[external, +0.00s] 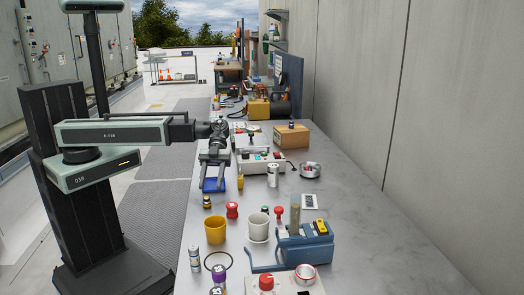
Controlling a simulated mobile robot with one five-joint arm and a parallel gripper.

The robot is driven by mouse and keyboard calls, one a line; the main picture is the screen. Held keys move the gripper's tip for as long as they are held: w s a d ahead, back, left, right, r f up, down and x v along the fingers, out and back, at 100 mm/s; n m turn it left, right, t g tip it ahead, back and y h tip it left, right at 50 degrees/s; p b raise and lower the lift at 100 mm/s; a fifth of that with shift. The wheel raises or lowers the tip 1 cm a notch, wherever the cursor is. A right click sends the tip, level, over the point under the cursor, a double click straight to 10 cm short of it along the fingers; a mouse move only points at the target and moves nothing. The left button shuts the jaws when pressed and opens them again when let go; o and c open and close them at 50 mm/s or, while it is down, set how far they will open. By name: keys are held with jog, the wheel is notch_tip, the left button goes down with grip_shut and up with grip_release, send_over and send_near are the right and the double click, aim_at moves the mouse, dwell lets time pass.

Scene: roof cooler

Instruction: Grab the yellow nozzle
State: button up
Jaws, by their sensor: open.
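A small yellow piece (240,183), which looks like the nozzle, stands on the grey bench, just right of a small blue tray (212,186). It is small in the picture, so its shape is hard to tell. My gripper (213,176) points down, open, over or in front of the blue tray, with the yellow piece close to its right. I see nothing between its fingers. I cannot tell the exact height of the fingertips or whether they touch anything.
A control box (262,161) and a silver can (272,175) stand right of my gripper. Nearer are a yellow cup (213,230), a white mug (258,227), a red knob (232,210) and a blue vise (303,247). The bench's right side (375,235) is clear.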

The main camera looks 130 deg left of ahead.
aim_at(206, 197)
jog(key=shift+x, duration=0.8)
jog(key=b+x, duration=0.1)
jog(key=x, duration=0.1)
jog(key=b+x, duration=0.1)
jog(key=x, duration=0.1)
jog(key=shift+d+f+b, duration=0.3)
jog(key=shift+f+b, duration=0.05)
jog(key=shift+b, duration=0.05)
jog(key=shift+w+d, duration=0.1)
jog(key=shift+d, duration=0.1)
jog(key=shift+r, duration=0.1)
grip_shut()
